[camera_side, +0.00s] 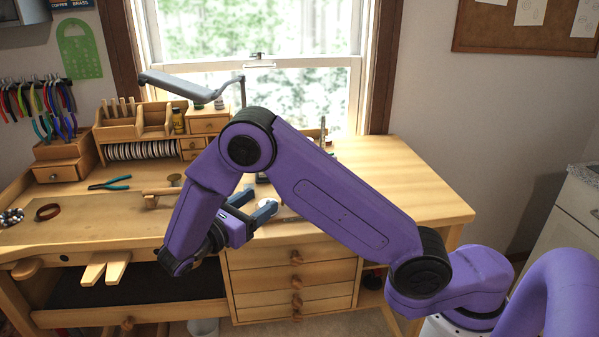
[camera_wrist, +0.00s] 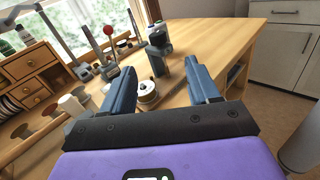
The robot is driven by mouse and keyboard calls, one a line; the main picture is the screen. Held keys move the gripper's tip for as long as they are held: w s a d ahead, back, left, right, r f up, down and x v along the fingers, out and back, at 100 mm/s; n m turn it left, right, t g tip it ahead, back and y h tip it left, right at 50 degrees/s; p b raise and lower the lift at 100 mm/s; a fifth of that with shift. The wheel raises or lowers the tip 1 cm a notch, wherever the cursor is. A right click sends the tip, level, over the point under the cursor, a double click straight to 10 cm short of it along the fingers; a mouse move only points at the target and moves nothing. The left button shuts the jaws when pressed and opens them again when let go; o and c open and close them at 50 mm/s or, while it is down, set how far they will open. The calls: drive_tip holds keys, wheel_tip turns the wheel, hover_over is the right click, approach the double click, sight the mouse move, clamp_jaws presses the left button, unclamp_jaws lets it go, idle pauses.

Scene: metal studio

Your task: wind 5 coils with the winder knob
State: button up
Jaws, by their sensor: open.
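My gripper (camera_side: 262,199) is open above the front of the bench, its two blue fingers spread and pointing toward the back. In the wrist view my gripper (camera_wrist: 157,66) has nothing held between its fingers. A round, pale, spool-like piece (camera_wrist: 148,93) shows between the fingers, apart from or behind them; I cannot tell the depth. A red ball on a thin rod (camera_wrist: 108,31) stands farther back on the bench. A wooden piece with a pale cylinder (camera_wrist: 72,106) lies left of the fingers. I cannot tell which part is the winder knob. My arm hides part of the bench in the side view.
A dark-topped grey device (camera_wrist: 158,42) stands behind the fingers. A wooden organizer (camera_side: 125,128) and teal-handled pliers (camera_side: 110,184) are at the left of the workbench (camera_side: 395,180). A lamp (camera_side: 178,86) reaches over the back. The bench's right end is clear.

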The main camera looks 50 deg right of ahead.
drive_tip(key=shift+n+t, duration=0.3)
drive_tip(key=shift+n, duration=0.3)
drive_tip(key=d, duration=1.1)
drive_tip(key=w+d, duration=0.1)
drive_tip(key=d, duration=0.5)
drive_tip(key=shift+f, duration=0.1)
drive_tip(key=c, duration=1)
